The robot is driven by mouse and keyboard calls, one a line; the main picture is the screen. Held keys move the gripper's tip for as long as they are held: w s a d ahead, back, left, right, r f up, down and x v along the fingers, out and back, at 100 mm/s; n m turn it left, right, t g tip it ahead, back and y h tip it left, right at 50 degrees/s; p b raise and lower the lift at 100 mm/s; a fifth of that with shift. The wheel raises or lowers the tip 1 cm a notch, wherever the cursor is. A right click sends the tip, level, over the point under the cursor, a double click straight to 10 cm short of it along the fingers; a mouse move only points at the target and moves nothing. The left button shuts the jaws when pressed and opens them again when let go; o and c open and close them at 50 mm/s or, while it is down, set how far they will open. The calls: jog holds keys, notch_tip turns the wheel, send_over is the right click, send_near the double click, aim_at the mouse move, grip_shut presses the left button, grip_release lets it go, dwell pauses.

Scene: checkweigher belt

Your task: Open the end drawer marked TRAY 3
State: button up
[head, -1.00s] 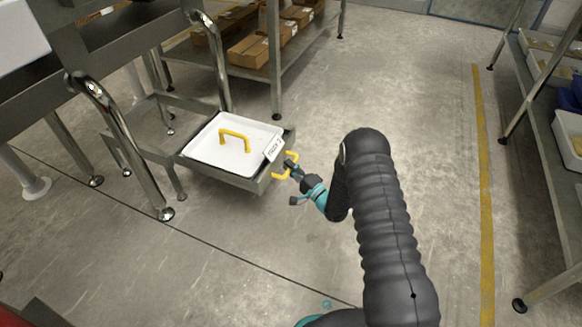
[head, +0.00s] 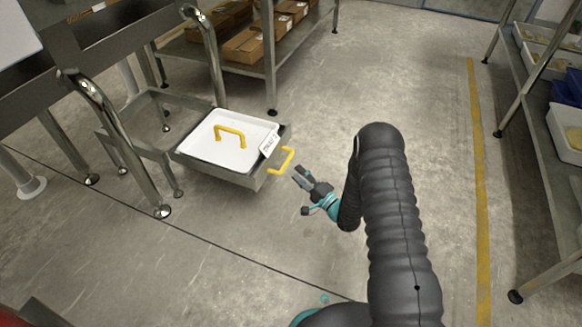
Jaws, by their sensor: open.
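The end drawer (head: 224,177) is a grey metal tray box, pulled out from its low frame. A white tray (head: 205,150) with a yellow handle (head: 230,131) on top sits in it. A white label (head: 269,145) stands at its front edge; its text is too small to read surely. A yellow pull handle (head: 289,160) is on the drawer front. My gripper (head: 298,176) is open and empty, just right of and below the pull handle, with a small gap between them.
A steel frame with bent tube legs (head: 112,125) stands left of the drawer. A shelf with cardboard boxes (head: 243,46) is behind. A rack with trays (head: 566,130) stands at the right. The floor between is clear, with a yellow line (head: 480,180).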

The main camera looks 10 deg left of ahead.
jog(key=v, duration=0.5)
jog(key=shift+s, duration=0.1)
dwell(0.4)
